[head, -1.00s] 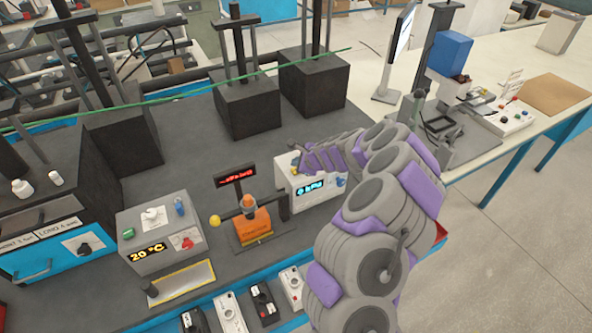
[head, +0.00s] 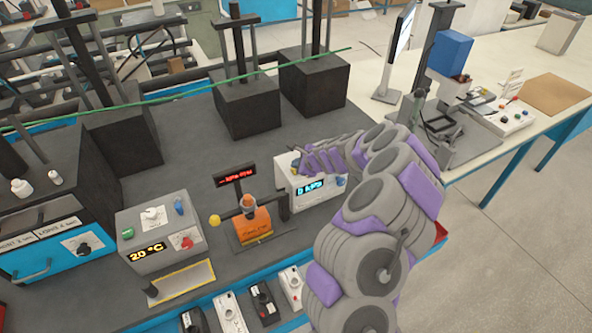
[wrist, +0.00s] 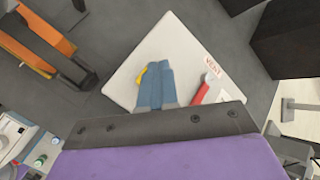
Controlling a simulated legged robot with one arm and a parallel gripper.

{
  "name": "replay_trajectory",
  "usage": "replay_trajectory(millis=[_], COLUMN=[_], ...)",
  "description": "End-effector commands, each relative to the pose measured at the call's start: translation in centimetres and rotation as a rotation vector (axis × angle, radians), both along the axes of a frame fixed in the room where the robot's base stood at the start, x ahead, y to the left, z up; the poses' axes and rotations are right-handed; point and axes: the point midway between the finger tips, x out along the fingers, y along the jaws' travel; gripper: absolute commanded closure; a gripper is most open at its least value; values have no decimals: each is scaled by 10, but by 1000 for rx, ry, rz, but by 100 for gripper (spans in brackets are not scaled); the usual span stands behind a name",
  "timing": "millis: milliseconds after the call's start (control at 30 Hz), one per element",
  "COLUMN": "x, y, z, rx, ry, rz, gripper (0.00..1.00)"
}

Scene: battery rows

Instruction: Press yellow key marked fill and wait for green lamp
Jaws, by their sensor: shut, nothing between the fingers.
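The white box (head: 312,203) with a blue-lit pressure display stands on the dark bench in the head view. Its white top (wrist: 190,45) fills the middle of the wrist view. The yellow key (wrist: 140,77) shows only as a thin strip beside my fingers, which hide the rest. My gripper (wrist: 158,68) is shut and empty, its blue-grey fingertips over the key. I cannot tell whether they touch it. In the head view my gripper (head: 306,157) is above the box top. I see no lit green lamp on this box.
A red lever (wrist: 202,90) beside a VENT label is close right of my fingers. An orange device (head: 252,226) and a red-lit sign (head: 235,174) stand left of the box. A grey temperature box (head: 160,243) stands farther left. Black blocks (head: 313,85) stand behind.

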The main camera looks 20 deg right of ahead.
Motion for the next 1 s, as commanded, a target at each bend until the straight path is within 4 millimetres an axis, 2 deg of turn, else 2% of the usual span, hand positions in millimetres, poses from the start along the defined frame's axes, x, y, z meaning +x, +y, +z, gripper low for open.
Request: replay_trajectory(millis=[1000], x=[0], y=[0], z=[-8], rx=[-1], ry=[0], rz=[1], gripper=[100])
